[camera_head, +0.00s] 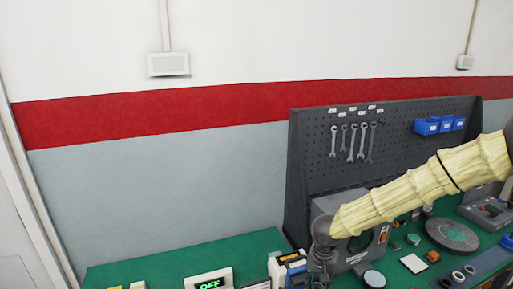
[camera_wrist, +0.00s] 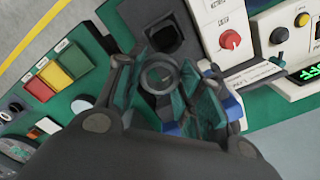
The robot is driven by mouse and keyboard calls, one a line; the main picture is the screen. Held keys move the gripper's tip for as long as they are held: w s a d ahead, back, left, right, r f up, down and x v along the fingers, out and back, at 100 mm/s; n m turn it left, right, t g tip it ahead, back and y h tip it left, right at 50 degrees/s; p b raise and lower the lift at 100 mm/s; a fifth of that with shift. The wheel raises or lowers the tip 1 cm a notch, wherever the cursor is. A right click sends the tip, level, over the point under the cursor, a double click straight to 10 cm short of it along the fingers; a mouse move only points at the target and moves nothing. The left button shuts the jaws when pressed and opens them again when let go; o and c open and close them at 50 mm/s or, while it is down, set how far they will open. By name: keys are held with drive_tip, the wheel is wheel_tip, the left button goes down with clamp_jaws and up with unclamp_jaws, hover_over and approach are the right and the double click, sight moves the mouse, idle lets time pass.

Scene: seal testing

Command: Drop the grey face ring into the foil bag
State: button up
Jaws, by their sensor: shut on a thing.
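In the wrist view my gripper (camera_wrist: 165,82) is shut on a dark grey ring (camera_wrist: 147,84), which sits between its fingers with its round opening facing the camera. In the head view my gripper (camera_head: 321,255) hangs over the green bench at the end of my sleeved arm; the ring cannot be made out there. I cannot pick out the foil bag for certain in either view. A dark square-mouthed item (camera_wrist: 163,37) lies just beyond the ring in the wrist view; I cannot tell what it is.
Green, yellow and red blocks (camera_wrist: 62,76) stand left in the wrist view. A white panel with a red knob (camera_wrist: 230,40) is right of the gripper. In the head view an OFF display (camera_head: 208,279) is left, a grey machine (camera_head: 340,203) behind. Bare green bench (camera_head: 180,267) shows at left.

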drive_tip(key=f+b, duration=0.1)
drive_tip(key=f, duration=0.1)
drive_tip(key=f+b, duration=0.3)
drive_tip(key=shift+d+f+b, duration=0.25)
drive_tip(key=shift+f+b, duration=0.15)
drive_tip(key=shift+s, duration=0.1)
drive_tip(key=o, duration=1.1)
drive_tip(key=shift+r, duration=0.15)
